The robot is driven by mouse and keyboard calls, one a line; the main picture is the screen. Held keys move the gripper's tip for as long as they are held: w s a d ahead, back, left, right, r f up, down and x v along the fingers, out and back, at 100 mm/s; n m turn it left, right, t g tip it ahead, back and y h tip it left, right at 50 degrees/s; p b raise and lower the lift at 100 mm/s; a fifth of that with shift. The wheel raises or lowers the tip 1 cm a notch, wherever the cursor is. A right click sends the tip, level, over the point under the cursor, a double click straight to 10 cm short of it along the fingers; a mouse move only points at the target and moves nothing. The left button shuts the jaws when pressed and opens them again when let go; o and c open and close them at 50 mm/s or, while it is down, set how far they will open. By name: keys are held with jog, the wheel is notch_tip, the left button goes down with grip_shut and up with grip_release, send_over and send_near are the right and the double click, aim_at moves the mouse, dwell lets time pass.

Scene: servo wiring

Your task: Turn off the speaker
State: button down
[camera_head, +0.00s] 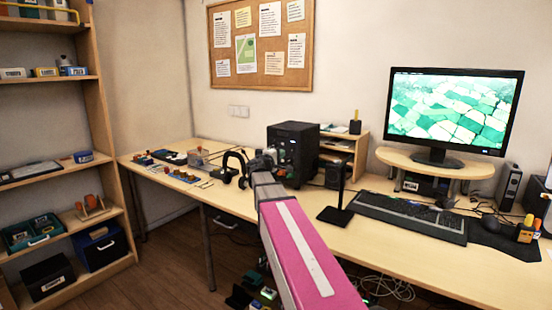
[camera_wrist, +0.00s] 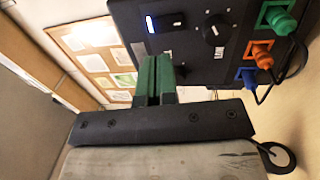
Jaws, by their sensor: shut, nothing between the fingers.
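A black box (camera_head: 302,135), which looks like the speaker, stands on the desk behind the end of my arm. In the wrist view its dark panel (camera_wrist: 190,43) fills the upper right. The panel carries a switch (camera_wrist: 172,20) beside a lit bluish-white strip (camera_wrist: 149,24), a round knob (camera_wrist: 216,28), and green, orange and blue plugs at the right. My gripper (camera_wrist: 155,58) is shut and empty, its green fingers side by side just below the switch in the picture. Whether the fingertips touch the panel cannot be told. In the head view my arm partly hides the box's front.
A black stand (camera_head: 335,214) and a keyboard (camera_head: 410,215) are to the right on the desk (camera_head: 330,243). Small parts lie at the left. A monitor (camera_head: 455,108) stands further right. A dark cable (camera_wrist: 280,75) loops from the plugs.

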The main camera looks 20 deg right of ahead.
aim_at(292, 146)
jog(key=x, duration=0.7)
jog(key=shift+w+d, duration=0.25)
jog(key=shift+d, duration=0.05)
jog(key=shift+w+d+r, duration=0.15)
jog(key=shift+d+r, duration=0.05)
jog(key=r+v, duration=0.3)
jog(key=v, duration=1.1)
jog(key=shift+a+r, duration=0.1)
jog(key=shift+a, duration=0.05)
